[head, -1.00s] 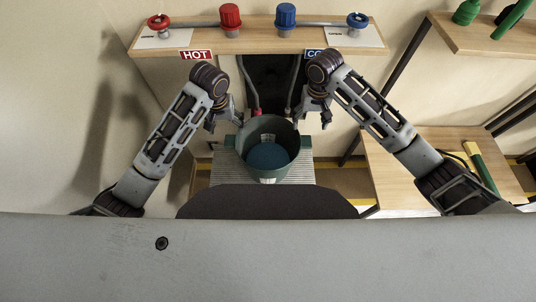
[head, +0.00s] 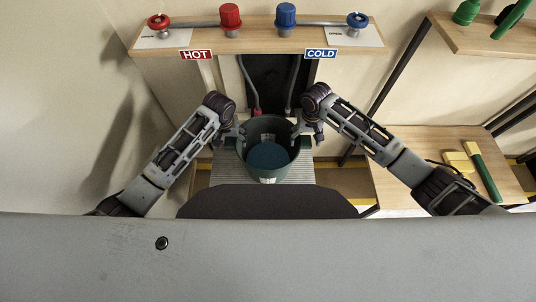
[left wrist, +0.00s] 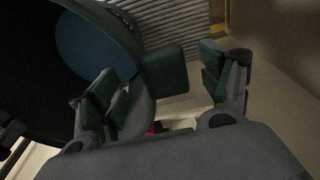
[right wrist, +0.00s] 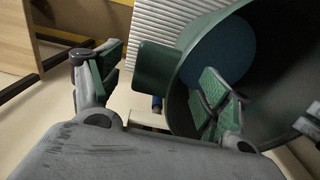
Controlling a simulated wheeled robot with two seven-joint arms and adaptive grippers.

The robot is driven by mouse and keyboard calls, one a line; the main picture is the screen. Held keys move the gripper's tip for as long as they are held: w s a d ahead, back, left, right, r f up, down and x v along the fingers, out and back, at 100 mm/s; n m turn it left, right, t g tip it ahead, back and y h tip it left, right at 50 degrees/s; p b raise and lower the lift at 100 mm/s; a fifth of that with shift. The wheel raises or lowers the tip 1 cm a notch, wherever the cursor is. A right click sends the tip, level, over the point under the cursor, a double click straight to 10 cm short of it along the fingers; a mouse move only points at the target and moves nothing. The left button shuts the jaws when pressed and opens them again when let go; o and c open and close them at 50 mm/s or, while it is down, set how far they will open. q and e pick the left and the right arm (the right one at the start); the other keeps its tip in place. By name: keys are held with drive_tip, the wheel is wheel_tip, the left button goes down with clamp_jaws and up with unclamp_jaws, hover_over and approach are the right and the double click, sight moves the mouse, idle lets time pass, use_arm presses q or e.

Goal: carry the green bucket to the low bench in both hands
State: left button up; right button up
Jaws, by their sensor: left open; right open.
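The green bucket (head: 287,136) stands upright on a ribbed grey platform (head: 307,178), with a blue surface inside. My left gripper (head: 236,134) is open at its left side. In the left wrist view a green side tab (left wrist: 166,72) lies between the fingers, one finger over the bucket's mouth and one outside. My right gripper (head: 304,132) is open at the right side. In the right wrist view the other tab (right wrist: 157,68) lies between its open fingers. Contact with the tabs cannot be told. A low wooden bench (head: 410,142) is at the right.
A yellow sponge-like block (head: 458,162) and a green bar (head: 482,170) lie on the bench. A shelf with red and blue knobs (head: 231,17) is above the bucket. Two hoses hang behind it. An upper right shelf (head: 480,38) holds green items.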

use_arm(q)
drive_tip(key=shift+w+f, duration=0.15)
drive_tip(key=shift+f, duration=0.85)
use_arm(e)
drive_tip(key=shift+f, duration=1)
use_arm(q)
clamp_jaws()
use_arm(e)
clamp_jaws()
use_arm(q)
drive_tip(key=shift+w+r, duration=0.1)
use_arm(e)
drive_tip(key=shift+r, duration=0.1)
